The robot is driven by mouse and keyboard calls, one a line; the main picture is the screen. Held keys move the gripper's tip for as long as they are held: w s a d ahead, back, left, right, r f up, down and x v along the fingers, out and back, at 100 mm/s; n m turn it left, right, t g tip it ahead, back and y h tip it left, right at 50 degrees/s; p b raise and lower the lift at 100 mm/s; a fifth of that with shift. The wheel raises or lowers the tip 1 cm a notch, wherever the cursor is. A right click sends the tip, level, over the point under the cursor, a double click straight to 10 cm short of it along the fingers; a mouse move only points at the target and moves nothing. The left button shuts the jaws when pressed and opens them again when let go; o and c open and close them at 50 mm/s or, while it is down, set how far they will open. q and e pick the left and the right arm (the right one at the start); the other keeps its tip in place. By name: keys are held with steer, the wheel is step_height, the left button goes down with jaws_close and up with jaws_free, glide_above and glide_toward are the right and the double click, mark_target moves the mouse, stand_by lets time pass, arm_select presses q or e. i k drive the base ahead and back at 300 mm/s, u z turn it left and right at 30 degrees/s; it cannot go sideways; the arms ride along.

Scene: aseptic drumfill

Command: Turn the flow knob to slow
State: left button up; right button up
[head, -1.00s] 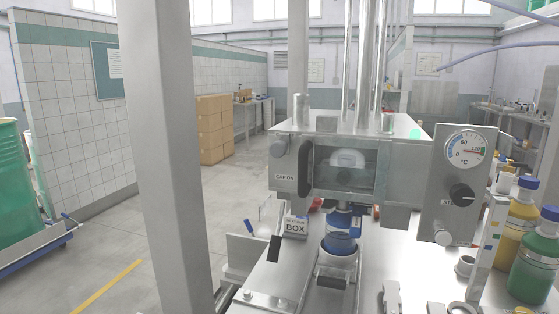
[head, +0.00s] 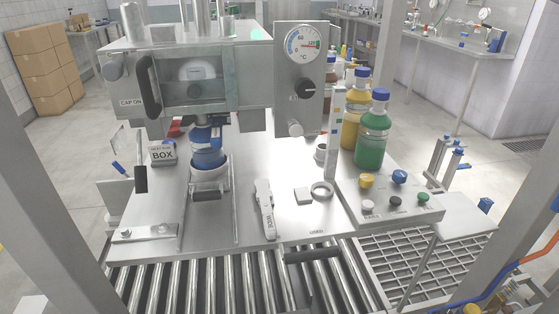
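The flow knob is probably the round black knob (head: 306,88) on the upright grey panel (head: 285,110) right of the filling chamber, in the head view. Its label is too small to read. A temperature dial (head: 303,43) with a red needle sits above it, and a silver round fitting (head: 295,129) sits below it. Neither my left nor my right gripper shows in the head view.
The steel chamber (head: 190,80) has a black handle. Yellow (head: 352,120) and green (head: 372,135) bottles stand right of the panel. A button box (head: 385,205) is at the right front. Rollers (head: 200,280) run along the front.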

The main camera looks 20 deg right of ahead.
mark_target(399, 176)
steer(key=z, duration=0.4)
steer(key=k, duration=0.2)
steer(key=z, duration=1.25)
